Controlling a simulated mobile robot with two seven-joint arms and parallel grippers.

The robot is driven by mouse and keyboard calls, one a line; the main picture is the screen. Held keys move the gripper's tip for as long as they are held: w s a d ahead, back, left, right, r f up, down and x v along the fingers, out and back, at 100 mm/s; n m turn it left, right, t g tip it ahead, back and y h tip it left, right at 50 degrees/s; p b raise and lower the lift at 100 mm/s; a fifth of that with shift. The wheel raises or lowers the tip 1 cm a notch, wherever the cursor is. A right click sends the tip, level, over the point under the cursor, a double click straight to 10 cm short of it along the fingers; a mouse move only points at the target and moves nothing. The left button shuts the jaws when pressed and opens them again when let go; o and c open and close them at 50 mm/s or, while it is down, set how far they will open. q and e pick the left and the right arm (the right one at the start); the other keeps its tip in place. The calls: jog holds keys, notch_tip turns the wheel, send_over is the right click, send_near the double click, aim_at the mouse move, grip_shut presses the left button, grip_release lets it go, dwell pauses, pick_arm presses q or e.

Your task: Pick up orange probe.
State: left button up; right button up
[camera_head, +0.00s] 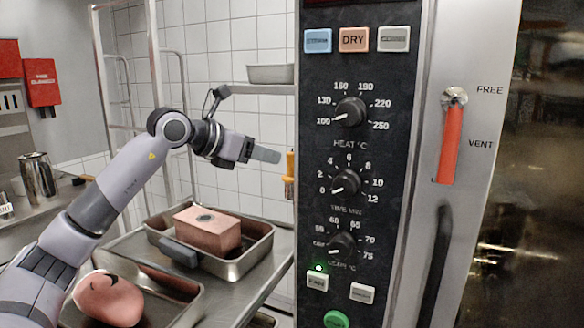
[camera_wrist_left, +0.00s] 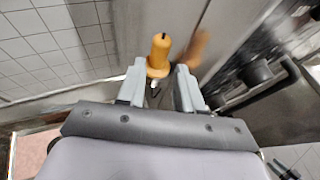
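The orange probe (camera_head: 290,176) shows in the head view as an orange-yellow handle at the oven's left edge, partly cut off by the oven front. In the left wrist view the probe (camera_wrist_left: 159,52) stands upright just ahead of the fingertips, its lower end at the gap between them. My left gripper (camera_head: 266,155) reaches in from the left, its tip a little short of the probe. In the left wrist view the left gripper (camera_wrist_left: 161,70) is open, with space between its fingers and nothing held. My right gripper is not in view.
The oven control panel (camera_head: 352,130) stands close right of the left gripper. Below the arm, a metal tray (camera_head: 262,248) holds a pinkish block (camera_head: 208,232); a front tray holds a round pink piece (camera_head: 108,298). A shelf with a metal pan (camera_head: 270,74) is behind.

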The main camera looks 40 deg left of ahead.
aim_at(288, 159)
pick_arm(q)
jog(key=shift+p+x, duration=0.95)
jog(key=shift+x, duration=0.3)
jog(key=p+x, duration=0.1)
jog(key=x, duration=0.2)
jog(key=shift+w+d+r+p, duration=0.1)
jog(key=shift+w+p, duration=0.15)
jog(key=shift+p, duration=0.05)
jog(key=shift+w+f, duration=0.3)
jog(key=shift+w, duration=0.1)
grip_shut()
